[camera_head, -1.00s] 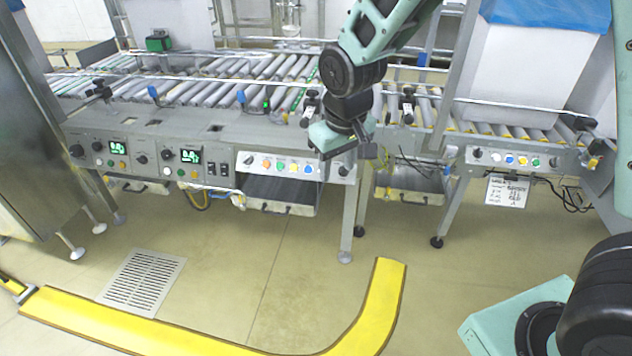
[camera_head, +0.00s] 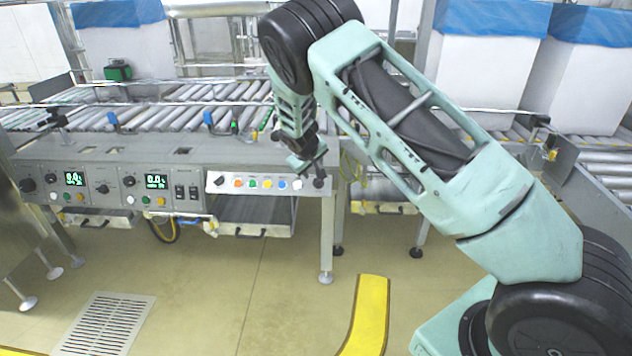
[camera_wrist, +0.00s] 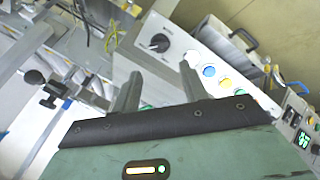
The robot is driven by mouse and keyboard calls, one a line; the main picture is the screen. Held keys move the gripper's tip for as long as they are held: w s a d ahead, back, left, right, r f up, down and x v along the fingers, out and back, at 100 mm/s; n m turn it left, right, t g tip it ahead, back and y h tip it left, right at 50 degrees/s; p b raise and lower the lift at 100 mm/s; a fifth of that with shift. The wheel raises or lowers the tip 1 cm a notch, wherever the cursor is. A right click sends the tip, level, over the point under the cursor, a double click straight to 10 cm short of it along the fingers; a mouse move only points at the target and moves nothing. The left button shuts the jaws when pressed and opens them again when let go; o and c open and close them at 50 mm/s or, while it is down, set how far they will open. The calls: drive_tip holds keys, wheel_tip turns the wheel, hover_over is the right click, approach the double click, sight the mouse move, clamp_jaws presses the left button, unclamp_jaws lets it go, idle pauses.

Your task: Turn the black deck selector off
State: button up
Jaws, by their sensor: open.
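A black rotary knob (camera_head: 319,183) sits at the right end of the front control panel, beside a row of coloured buttons. In the wrist view the same knob (camera_wrist: 160,42) lies just beyond my fingertips, roughly between their lines. No label is readable, so I cannot tell for certain which knob is the deck selector. My gripper (camera_head: 310,168) is open and empty in front of the panel's right end. In the wrist view its two fingers (camera_wrist: 160,76) stand apart, pointing toward the knob, with a gap visible before it. The knob's setting is too small to read.
White, blue and yellow buttons (camera_wrist: 209,71) lie right of the knob in the wrist view. More black knobs and green displays (camera_head: 156,181) are farther left on the panel. Rollers (camera_head: 150,115) lie above.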

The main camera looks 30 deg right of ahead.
sight(317, 182)
drive_tip(key=x, duration=1)
drive_tip(key=shift+w+f+b, duration=0.1)
drive_tip(key=shift+b, duration=0.25)
drive_tip(key=c, duration=0.7)
